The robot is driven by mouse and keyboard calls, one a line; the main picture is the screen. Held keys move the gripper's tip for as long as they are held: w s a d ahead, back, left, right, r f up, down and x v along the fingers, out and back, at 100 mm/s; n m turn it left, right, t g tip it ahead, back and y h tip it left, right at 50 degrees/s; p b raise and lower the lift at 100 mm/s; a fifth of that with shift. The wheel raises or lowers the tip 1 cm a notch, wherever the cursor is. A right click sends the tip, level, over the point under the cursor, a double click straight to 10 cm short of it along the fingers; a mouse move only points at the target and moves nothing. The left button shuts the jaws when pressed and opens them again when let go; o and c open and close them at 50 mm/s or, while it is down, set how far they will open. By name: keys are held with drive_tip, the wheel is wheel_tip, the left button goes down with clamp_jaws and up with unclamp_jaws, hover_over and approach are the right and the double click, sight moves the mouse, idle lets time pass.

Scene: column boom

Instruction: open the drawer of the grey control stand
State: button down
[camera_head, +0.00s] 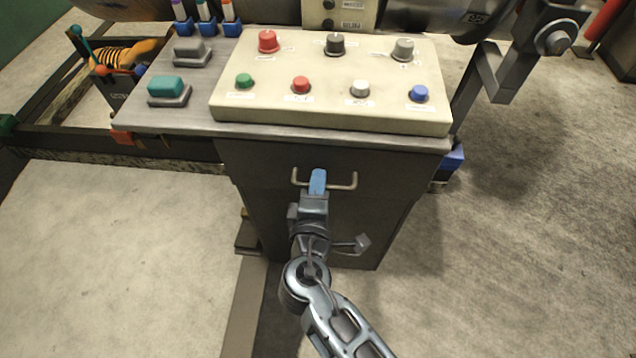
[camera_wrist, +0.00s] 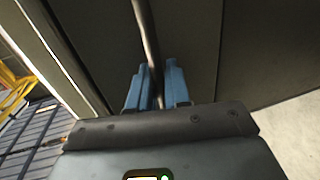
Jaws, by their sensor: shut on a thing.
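The grey control stand (camera_head: 398,190) stands in the middle of the head view, its dark front facing me. The drawer's metal bar handle (camera_head: 345,187) runs across the upper part of that front. My gripper (camera_head: 318,177), with blue fingers, is at the handle's middle. In the wrist view the handle (camera_wrist: 146,35) passes between the two blue fingertips of my gripper (camera_wrist: 154,78), which are shut on it. My fingers hide the middle of the handle. I cannot tell from these frames whether the drawer front stands out from the stand.
A cream button panel (camera_head: 330,115) with several coloured knobs lies on top of the stand. A grey and a teal button block (camera_head: 168,88) sit left of it. A grey bracket arm (camera_head: 500,75) juts out at right.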

drive_tip(key=shift+s, duration=0.1)
idle(0.4)
drive_tip(key=f+v, duration=0.2)
drive_tip(key=v, duration=0.9)
drive_tip(key=s+d+f+v, duration=0.1)
drive_tip(key=f+v, duration=0.1)
drive_tip(key=v, duration=1)
drive_tip(key=shift+a+f, duration=0.4)
drive_tip(key=shift+f, duration=0.05)
drive_tip(key=c, duration=1.3)
unclamp_jaws()
drive_tip(key=shift+w, duration=0.1)
drive_tip(key=shift+c, duration=0.2)
drive_tip(key=v, duration=0.8)
drive_tip(key=shift+b, duration=0.45)
drive_tip(key=shift+w, duration=0.1)
